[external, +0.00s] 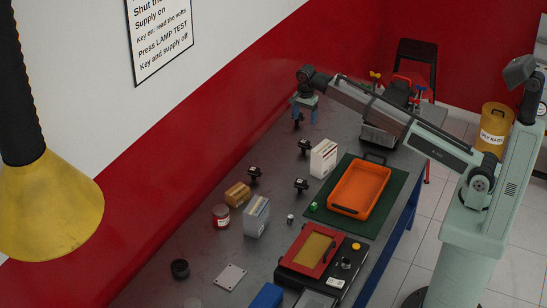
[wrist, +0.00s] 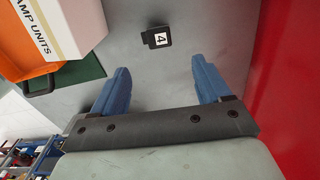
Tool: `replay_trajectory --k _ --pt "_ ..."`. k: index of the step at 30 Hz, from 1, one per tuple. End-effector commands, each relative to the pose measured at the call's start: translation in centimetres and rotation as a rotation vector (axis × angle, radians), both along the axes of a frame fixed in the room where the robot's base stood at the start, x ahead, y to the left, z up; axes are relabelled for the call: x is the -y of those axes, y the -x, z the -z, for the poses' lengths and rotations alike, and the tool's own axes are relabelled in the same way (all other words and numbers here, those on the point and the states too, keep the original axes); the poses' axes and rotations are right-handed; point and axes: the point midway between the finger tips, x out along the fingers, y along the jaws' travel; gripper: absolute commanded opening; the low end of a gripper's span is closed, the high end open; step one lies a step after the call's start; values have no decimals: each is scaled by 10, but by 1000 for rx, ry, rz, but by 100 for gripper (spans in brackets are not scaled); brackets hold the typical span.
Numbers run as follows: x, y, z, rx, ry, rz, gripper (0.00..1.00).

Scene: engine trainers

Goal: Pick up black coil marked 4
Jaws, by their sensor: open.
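The black coil marked 4 (wrist: 157,38) lies on the grey bench, with its white number label facing up. It is beyond my fingertips in the wrist view, roughly midway between them. In the external view it appears to be the small black part (external: 305,146) beside the white box, though its number cannot be read there. My gripper (wrist: 160,72) has its two blue fingers spread apart with nothing between them. In the external view my gripper (external: 304,112) is over the far part of the bench.
The white box (external: 323,158) stands close to the coil. An orange tray (external: 359,187) sits on a green mat (external: 325,187). Other small black parts (external: 254,172) (external: 301,185) lie nearer the camera. The red wall (wrist: 285,90) borders the bench.

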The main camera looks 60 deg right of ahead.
Motion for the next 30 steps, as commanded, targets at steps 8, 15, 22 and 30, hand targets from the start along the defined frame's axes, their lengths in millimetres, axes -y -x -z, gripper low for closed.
replay_trajectory --k 8,15,22,30 --pt "-1 1 48 -1 0 -2 77" --pt "-1 0 69 1 0 -3 77" --pt "-1 1 78 1 0 -3 77" --pt "0 3 111 -1 0 -3 77"
